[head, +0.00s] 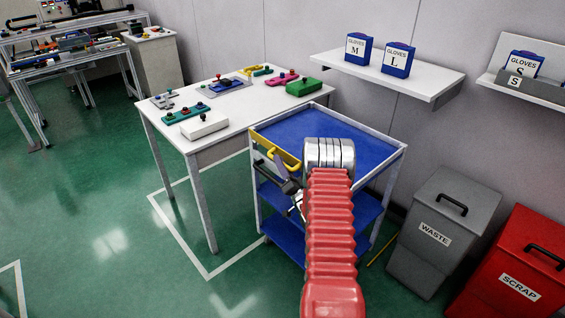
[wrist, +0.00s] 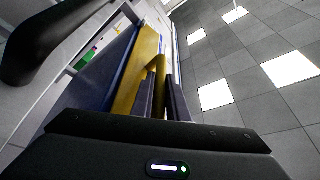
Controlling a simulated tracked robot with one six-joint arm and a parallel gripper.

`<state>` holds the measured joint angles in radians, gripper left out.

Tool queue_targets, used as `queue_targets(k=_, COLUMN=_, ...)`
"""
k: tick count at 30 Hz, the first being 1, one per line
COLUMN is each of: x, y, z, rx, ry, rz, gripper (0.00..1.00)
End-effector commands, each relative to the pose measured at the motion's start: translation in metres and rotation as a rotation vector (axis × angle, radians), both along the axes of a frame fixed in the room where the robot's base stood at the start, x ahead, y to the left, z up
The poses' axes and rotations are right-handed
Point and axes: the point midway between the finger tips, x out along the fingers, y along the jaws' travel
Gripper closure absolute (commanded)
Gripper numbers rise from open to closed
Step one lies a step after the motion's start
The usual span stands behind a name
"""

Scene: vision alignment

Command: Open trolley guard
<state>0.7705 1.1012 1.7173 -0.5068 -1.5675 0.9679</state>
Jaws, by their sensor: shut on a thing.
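The trolley (head: 310,122) has blue shelves and a pale metal frame and stands beside the white table. Its yellow guard (head: 268,146) is along the left side of the top shelf. My red arm hides part of the top shelf and the lower shelves. The exact contact between fingers and guard is partly hidden.
A white table (head: 232,112) with several coloured control boxes stands left of the trolley. A grey waste bin (head: 440,225) and a red scrap bin (head: 522,262) stand at right. A wall shelf (head: 425,85) holds glove boxes.

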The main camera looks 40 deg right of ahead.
Motion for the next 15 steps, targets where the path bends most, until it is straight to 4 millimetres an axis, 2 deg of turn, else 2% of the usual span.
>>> queue_targets(k=1, x=-0.0016, y=0.0008, z=-0.0064, rx=-0.027, ry=0.006, rz=-0.002, gripper=1.00)
queue_targets(k=15, x=-0.0021, y=0.0072, z=-0.0156, rx=-0.286, ry=-0.002, rz=-0.004, gripper=1.00)
